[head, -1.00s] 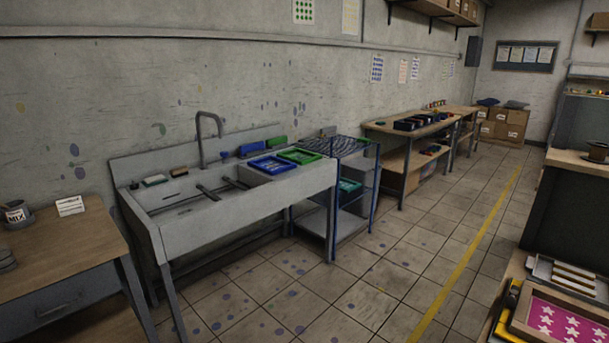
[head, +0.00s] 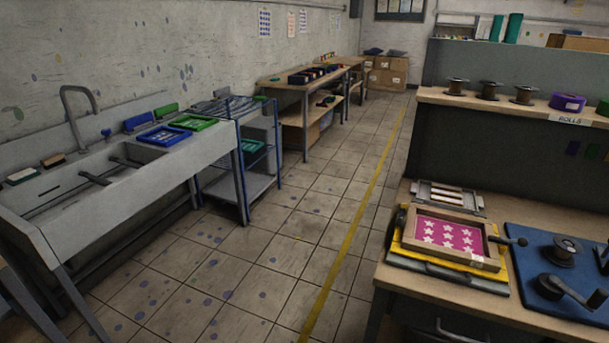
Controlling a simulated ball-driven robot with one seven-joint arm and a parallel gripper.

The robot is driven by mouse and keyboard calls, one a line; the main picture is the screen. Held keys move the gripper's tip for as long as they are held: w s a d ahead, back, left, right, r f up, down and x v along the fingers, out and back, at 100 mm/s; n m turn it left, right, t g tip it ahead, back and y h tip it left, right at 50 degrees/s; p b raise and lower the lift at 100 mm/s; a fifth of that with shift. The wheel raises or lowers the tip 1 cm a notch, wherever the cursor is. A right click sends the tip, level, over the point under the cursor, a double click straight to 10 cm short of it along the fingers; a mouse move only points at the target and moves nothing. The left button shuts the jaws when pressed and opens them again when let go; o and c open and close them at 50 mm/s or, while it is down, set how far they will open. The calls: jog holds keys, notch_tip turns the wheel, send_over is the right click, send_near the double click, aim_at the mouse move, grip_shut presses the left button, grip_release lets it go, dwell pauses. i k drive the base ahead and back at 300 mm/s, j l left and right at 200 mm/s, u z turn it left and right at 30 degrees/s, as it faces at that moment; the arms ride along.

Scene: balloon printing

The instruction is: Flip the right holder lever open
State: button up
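A wooden screen frame (head: 411,253) with a pink star pattern (head: 447,234) rests on a yellow base (head: 400,248) on the workbench at the right. A short dark lever with a round knob (head: 522,241) sticks out at the frame's right side and looks like the right holder lever. Another dark part (head: 402,216) shows at the frame's left side, too small to read. I cannot tell whether either is open or closed. My gripper is not in view.
A blue mat (head: 515,236) with a spool (head: 564,248) and a crank (head: 565,288) lies right of the frame. A shelf (head: 450,96) with several rolls stands behind. The tiled floor (head: 290,240) is clear between the bench and the sink (head: 120,168) at left.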

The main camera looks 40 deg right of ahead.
aim_at(523, 241)
jog(key=z, duration=0.35)
jog(key=j+z, duration=0.15)
jog(key=z, duration=0.25)
jog(key=j+z, duration=0.1)
jog(key=z, duration=0.25)
jog(key=i, duration=0.05)
